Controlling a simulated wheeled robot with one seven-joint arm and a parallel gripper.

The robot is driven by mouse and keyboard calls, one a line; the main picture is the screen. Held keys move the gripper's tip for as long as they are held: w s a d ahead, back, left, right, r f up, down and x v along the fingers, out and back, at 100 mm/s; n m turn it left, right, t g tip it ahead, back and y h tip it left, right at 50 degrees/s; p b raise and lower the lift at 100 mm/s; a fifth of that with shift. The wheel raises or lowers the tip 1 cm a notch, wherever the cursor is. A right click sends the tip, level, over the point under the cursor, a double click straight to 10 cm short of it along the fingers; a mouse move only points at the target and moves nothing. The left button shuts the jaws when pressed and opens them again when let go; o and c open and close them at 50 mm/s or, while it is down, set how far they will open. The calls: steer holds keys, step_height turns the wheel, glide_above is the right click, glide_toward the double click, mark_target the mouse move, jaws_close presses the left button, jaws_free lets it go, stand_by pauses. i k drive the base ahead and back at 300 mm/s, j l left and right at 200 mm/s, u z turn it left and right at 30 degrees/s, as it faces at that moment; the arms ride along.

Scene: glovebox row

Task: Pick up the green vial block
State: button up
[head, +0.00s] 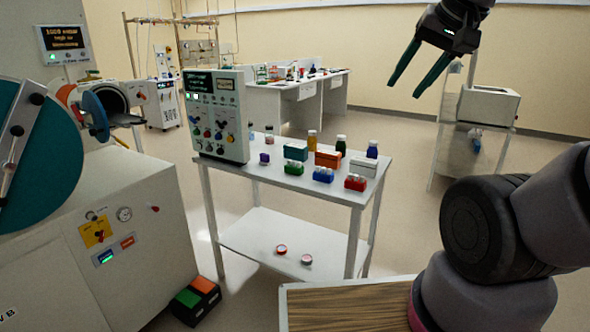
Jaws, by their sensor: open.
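The green vial block (295,168) sits near the front edge of the white table (330,194), with pale vials standing in it. A blue vial block (323,174) and a red vial block (355,182) stand to its right in a row. My gripper (408,89) is at the upper right, open and empty, with its two dark green fingers pointing down and left. It is well above and to the right of the green block in the picture and touches nothing.
A control panel (216,115) stands at the table's left end. Boxes such as the teal box (296,152) and orange box (328,158), and several bottles, stand behind the blocks. The glovebox (90,230) is at left. Two small round items lie on the lower shelf (262,238).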

mark_target(293, 168)
steer(key=i+l+u, duration=0.1)
steer(key=i+l, duration=0.8)
steer(key=i, duration=0.2)
steer(key=u, duration=0.05)
